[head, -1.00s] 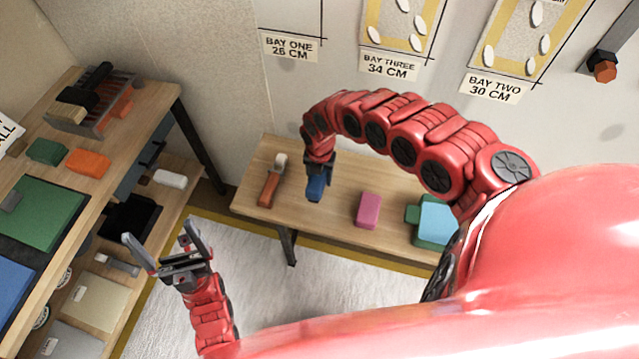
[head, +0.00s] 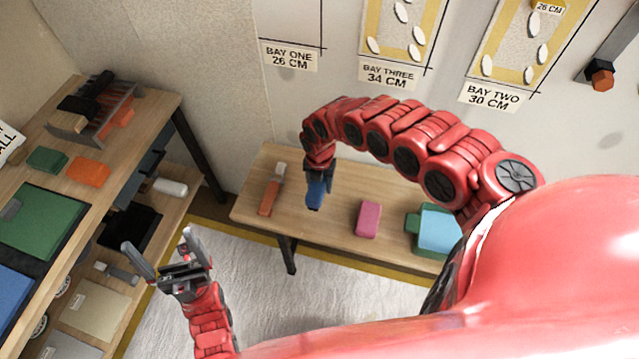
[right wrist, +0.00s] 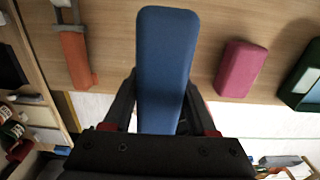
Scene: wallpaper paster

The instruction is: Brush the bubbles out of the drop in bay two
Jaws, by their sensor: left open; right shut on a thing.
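The drop in bay two (head: 508,48) is a yellow-edged, pale panel on the wall with several white oval bubbles (head: 531,55). A small "26 CM" tag (head: 549,8) shows near its upper part, and its top is cut off. The "BAY TWO 30 CM" label (head: 490,97) is below it. My right gripper (head: 319,172) is shut on a blue block-like thing (head: 315,195), over the low bench and away from the drop. The blue thing fills the middle of the right wrist view (right wrist: 163,65). My left gripper (head: 165,262) is open and empty at lower left.
The low bench (head: 335,222) bears an orange-handled tool (head: 269,197), a pink block (head: 368,219) and a green container with blue inside (head: 438,229). The bay three drop (head: 384,22) also has bubbles. An orange-tipped bar (head: 602,78) juts from the wall at right. A loaded workbench stands left.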

